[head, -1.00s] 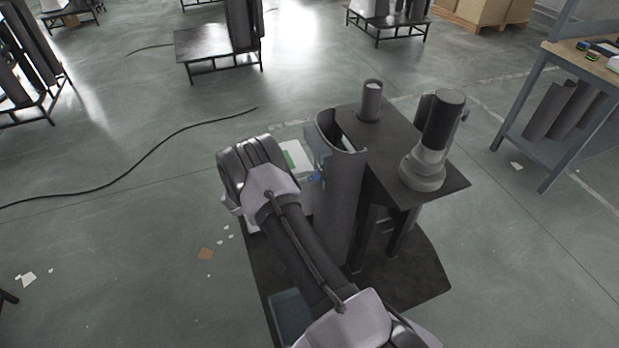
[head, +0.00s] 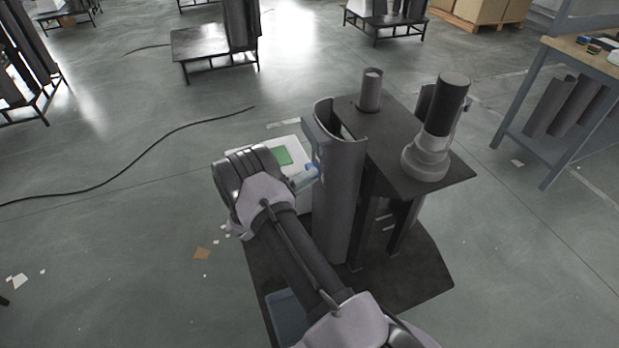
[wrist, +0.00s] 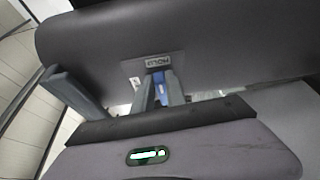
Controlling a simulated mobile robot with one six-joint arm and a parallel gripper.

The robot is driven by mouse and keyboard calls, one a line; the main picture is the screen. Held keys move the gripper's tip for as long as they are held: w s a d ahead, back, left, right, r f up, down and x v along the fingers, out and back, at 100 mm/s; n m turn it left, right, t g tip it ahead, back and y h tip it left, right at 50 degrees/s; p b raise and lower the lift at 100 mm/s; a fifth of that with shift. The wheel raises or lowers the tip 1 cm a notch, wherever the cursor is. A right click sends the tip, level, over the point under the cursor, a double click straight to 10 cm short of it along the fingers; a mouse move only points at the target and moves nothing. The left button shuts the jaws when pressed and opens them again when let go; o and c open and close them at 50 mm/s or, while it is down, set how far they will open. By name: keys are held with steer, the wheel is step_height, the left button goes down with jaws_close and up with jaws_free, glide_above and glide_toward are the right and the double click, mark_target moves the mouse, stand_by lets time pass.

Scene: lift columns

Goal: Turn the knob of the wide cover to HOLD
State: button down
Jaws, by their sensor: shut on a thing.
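The wide cover (head: 340,205) is a tall, dark grey, half-round shell standing upright beside the dark table in the head view. Its curved face (wrist: 215,40) fills the upper part of the wrist view. A small label (wrist: 158,62) on it seems to read HOLD, with its letters looking upside down. The blue knob (wrist: 161,87) lies just below that label and its narrow end points toward it. My gripper (wrist: 159,92) is shut on the knob, one finger on each side. In the head view my wrist is left of the cover and the fingers are hard to make out.
A dark table (head: 395,135) carries a short grey cylinder (head: 371,90) and a taller dark-topped column (head: 440,120). A white box with a green panel (head: 284,156) stands behind my wrist. A black cable (head: 130,155) crosses open floor at left. A workbench (head: 565,110) stands at right.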

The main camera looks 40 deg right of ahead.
steer(key=shift+f+m, duration=0.15)
steer(key=shift+m, duration=0.25)
stand_by(0.3)
steer(key=c, duration=1.4)
jaws_free()
steer(key=shift+o, duration=0.2)
steer(key=s+a+p, duration=0.2)
steer(key=a+p, duration=0.2)
steer(key=a, duration=1.3)
steer(key=shift+s+a, duration=0.15)
steer(key=shift+s, duration=0.1)
